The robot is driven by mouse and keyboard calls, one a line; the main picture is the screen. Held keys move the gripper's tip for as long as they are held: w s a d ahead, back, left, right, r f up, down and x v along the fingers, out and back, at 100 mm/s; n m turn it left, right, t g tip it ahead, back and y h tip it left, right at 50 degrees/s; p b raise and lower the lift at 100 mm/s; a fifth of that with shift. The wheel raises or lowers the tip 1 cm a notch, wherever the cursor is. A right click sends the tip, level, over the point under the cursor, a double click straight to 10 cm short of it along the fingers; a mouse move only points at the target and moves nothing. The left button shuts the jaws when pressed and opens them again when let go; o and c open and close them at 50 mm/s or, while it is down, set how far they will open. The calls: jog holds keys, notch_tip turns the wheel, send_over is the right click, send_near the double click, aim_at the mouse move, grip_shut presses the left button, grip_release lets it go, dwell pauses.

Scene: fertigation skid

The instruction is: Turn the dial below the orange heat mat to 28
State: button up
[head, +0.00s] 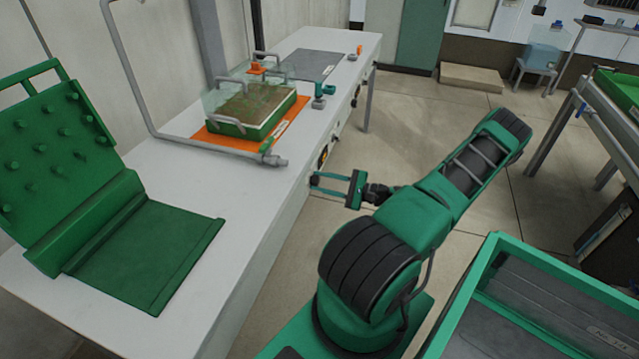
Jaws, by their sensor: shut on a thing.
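The orange heat mat (211,137) lies on the white bench, under a green tray (248,127) of brown soil with a clear cover. Below the mat, on the bench's front face, is a small dark and orange control panel (323,158). My gripper (314,182) reaches in from the right, its fingers pointing left at the front face just below this panel. It is shut on the dial, which is mostly hidden at the fingertips. The dial's pointer and numbers are too small to read.
A grey pipe frame (153,112) stands on the bench, its end (272,160) close above my gripper. A green hinged stand (142,255) is at the near left. A grey mat (316,63) lies farther back. Open floor (400,125) is right of the bench.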

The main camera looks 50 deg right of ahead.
jog(key=shift+d+f, duration=0.15)
jog(key=shift+d, duration=0.05)
jog(key=o, duration=1)
jog(key=shift+c, duration=0.2)
jog(key=shift+o, duration=0.5)
jog(key=shift+a, duration=0.1)
jog(key=v, duration=1)
jog(key=shift+s, duration=0.3)
